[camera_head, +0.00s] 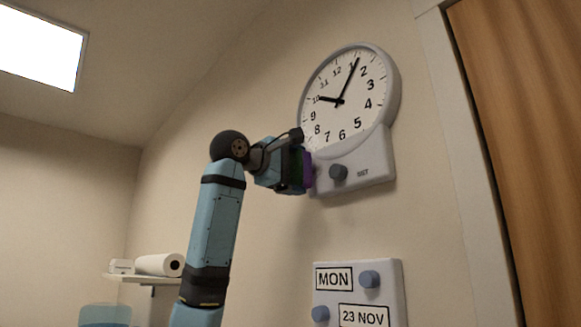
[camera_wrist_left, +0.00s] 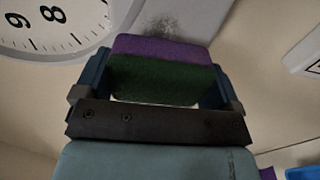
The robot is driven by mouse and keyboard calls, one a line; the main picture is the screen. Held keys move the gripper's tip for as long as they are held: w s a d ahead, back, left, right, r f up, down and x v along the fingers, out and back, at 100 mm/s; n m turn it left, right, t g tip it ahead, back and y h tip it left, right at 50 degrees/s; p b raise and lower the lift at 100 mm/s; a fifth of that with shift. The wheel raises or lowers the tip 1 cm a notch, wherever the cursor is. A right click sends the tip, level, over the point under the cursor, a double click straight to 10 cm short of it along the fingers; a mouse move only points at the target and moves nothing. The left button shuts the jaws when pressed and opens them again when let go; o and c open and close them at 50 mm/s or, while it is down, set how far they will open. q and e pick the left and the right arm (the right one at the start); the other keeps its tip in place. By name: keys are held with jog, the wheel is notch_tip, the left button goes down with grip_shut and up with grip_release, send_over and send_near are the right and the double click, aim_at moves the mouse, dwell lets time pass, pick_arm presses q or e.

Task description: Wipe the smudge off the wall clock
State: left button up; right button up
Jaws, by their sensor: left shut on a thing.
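The wall clock (camera_head: 343,100) hangs high on the wall, a white round dial over a grey lower panel with a knob and "SET". My left gripper (camera_head: 298,168) is at the lower left of that panel, shut on a green and purple sponge (camera_wrist_left: 160,78). The sponge's purple side (camera_head: 308,170) faces the panel; I cannot tell whether it touches. In the left wrist view a dark speckled smudge (camera_wrist_left: 165,27) shows on the panel just beyond the sponge's purple edge. In the head view I cannot make out the smudge. My right gripper is not in view.
A calendar plate (camera_head: 352,297) with "MON", "23 NOV" and blue knobs is on the wall below the clock. A wooden door (camera_head: 530,120) with a pale frame is at the right. A shelf with a paper roll (camera_head: 158,265) is at the lower left.

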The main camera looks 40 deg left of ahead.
aim_at(322, 169)
pick_arm(q)
jog(key=shift+w+p, duration=0.35)
jog(key=shift+w, duration=0.65)
dwell(0.6)
jog(key=shift+d, duration=0.2)
jog(key=shift+s+d, duration=0.15)
jog(key=shift+d, duration=0.7)
jog(key=shift+s+d, duration=0.1)
jog(key=shift+d, duration=1)
jog(key=shift+w, duration=0.1)
jog(key=shift+a, duration=0.2)
jog(key=shift+w+a, duration=0.2)
jog(key=shift+a, duration=1.65)
jog(key=shift+s, duration=0.1)
